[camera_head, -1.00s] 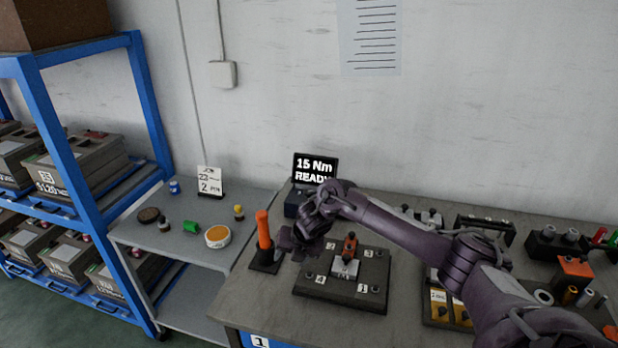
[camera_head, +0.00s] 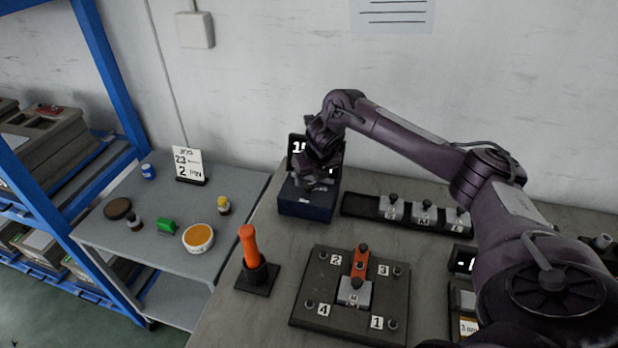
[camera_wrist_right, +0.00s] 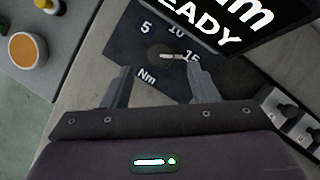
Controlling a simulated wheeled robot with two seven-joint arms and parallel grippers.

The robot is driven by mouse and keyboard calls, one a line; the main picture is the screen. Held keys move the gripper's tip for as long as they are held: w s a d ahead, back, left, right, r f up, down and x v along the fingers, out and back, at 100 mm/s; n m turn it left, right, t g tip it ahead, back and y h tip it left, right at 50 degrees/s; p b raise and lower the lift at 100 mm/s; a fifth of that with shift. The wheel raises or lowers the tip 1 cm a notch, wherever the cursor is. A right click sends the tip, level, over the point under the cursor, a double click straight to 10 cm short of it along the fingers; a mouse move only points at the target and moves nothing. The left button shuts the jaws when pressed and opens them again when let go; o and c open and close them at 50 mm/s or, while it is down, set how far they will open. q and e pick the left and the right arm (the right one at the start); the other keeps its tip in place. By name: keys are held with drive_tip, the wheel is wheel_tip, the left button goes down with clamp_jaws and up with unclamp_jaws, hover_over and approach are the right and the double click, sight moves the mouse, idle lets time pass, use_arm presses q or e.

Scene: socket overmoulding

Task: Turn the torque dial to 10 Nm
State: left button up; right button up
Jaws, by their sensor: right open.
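The torque dial (camera_wrist_right: 160,56) is a dark round knob with a pale pointer on the dark blue control box. Marks 5, 10, 15 and Nm stand around it, and the pointer is toward 15 in the right wrist view. The box (camera_head: 306,208) stands at the back of the bench in the head view. The black display (camera_wrist_right: 245,22) behind it is partly cut off and partly hidden by my arm. My right gripper (camera_wrist_right: 158,80) is open and empty, its fingers on either side of the dial's near side. In the head view it (camera_head: 316,182) hangs over the box. My left gripper is not in view.
An orange-handled tool (camera_head: 250,250) stands in a black holder. A dark fixture plate (camera_head: 310,318) with numbered tags lies in front of the box. A rack (camera_head: 350,206) of grey parts is to the right. A side table (camera_head: 145,240) with small containers stands left.

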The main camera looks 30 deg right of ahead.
sight(308, 184)
drive_tip(key=x, duration=0.4)
drive_tip(key=shift+w+d, duration=0.1)
drive_tip(key=shift+f, duration=0.1)
drive_tip(key=c, duration=1)
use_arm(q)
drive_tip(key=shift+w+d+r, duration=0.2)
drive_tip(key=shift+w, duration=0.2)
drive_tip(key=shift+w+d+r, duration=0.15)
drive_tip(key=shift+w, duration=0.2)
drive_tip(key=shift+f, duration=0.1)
